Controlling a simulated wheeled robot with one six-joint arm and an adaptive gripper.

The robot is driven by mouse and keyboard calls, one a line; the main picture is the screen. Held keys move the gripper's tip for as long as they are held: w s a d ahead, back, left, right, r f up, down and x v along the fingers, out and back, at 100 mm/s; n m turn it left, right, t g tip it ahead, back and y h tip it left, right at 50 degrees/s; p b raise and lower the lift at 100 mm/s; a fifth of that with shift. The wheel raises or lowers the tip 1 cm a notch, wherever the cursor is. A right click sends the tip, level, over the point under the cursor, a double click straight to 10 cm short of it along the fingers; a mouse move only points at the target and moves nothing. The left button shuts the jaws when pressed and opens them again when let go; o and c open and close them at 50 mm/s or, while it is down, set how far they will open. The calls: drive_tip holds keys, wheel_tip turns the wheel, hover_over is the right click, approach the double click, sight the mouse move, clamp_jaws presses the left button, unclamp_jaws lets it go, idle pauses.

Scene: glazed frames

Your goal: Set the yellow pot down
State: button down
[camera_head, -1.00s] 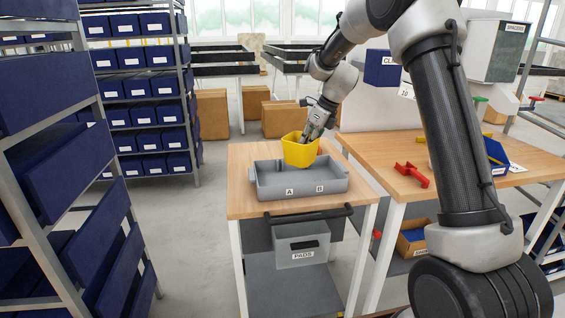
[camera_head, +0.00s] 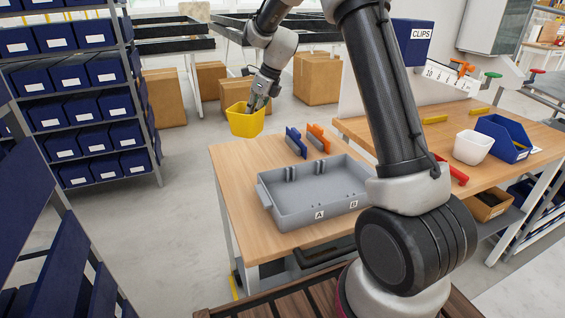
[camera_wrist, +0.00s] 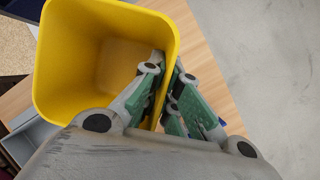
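The yellow pot (camera_head: 245,120) is a square, open-topped tub. In the head view it hangs by the far left corner of the wooden table (camera_head: 232,165). My gripper (camera_head: 256,106) is shut on its rim, with one finger inside and one outside. In the wrist view the empty yellow pot (camera_wrist: 75,60) fills the upper left, its right wall pinched between the green-padded fingers of my gripper (camera_wrist: 164,100). The wooden table top (camera_wrist: 205,75) shows below the pot there, so the pot is held above it. The exact height is hard to tell.
A grey tray (camera_head: 290,217) marked A and B stands on the table. A blue piece (camera_head: 296,142) and an orange piece (camera_head: 318,138) stand behind it. The second bench holds a white pot (camera_head: 472,147) and blue bin (camera_head: 503,138). The table's far left is bare.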

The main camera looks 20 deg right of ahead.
drive_tip(key=f, duration=0.5)
drive_tip(key=shift+w+a+f, duration=0.1)
drive_tip(key=shift+w+f, duration=0.1)
drive_tip(key=shift+f, duration=2.3)
drive_tip(key=c, duration=1.6)
unclamp_jaws()
drive_tip(key=shift+f, duration=0.1)
drive_tip(key=shift+c, duration=0.2)
